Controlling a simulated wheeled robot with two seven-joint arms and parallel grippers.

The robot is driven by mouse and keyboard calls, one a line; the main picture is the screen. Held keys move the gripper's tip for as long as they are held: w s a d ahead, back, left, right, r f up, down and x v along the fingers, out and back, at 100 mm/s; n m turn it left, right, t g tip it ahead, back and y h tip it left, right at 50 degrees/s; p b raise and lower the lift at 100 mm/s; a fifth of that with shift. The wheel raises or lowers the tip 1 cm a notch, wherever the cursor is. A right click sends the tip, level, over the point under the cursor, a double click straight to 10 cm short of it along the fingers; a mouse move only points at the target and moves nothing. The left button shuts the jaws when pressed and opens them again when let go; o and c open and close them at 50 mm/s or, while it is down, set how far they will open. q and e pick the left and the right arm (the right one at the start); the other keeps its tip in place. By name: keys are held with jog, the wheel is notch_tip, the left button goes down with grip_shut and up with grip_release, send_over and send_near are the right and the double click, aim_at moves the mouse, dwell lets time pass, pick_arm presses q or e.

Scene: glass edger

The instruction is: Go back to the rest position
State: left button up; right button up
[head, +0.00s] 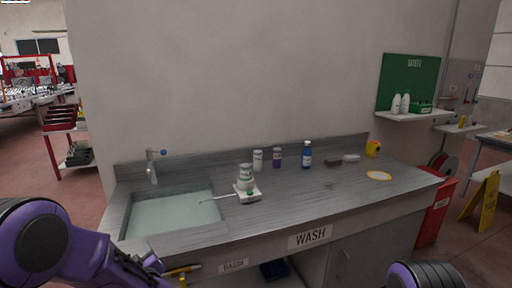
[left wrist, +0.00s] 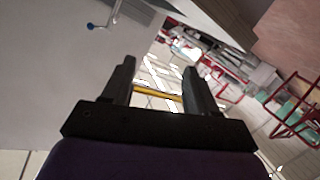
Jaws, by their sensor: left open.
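My left gripper (head: 168,268) is low in the head view, in front of the wash counter's front edge and below the sink. In the left wrist view its two dark fingers (left wrist: 160,78) stand apart, so it is open. A thin yellow bar (left wrist: 157,93) shows between the fingers there, and a yellow piece (head: 184,269) shows beside the gripper in the head view. I cannot tell whether it touches the fingers. My right arm shows only as a purple part at the bottom right; its gripper is out of view.
The wash counter (head: 330,196) holds a sink (head: 172,214), a small white scale (head: 247,195) with a jar on it, several bottles, and a yellow ring (head: 379,176). A red bin (head: 434,212) and a yellow floor sign (head: 480,203) stand at the right.

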pick_arm(q)
jog(key=s+d+f+m+g+h, duration=0.3)
jog(key=s+f+g+h, duration=0.1)
jog(key=s+f, duration=1.2)
jog(key=s+f+g, duration=0.2)
jog(key=s+f, duration=0.2)
jog(key=s, duration=0.3)
jog(key=s+f+m+g+h+b, duration=0.1)
jog(key=s+f+g, duration=0.1)
jog(key=s+f, duration=0.2)
jog(key=s+f+g+h, duration=0.1)
jog(key=s+f, duration=0.3)
jog(key=s, duration=0.7)
jog(key=shift+g, duration=0.4)
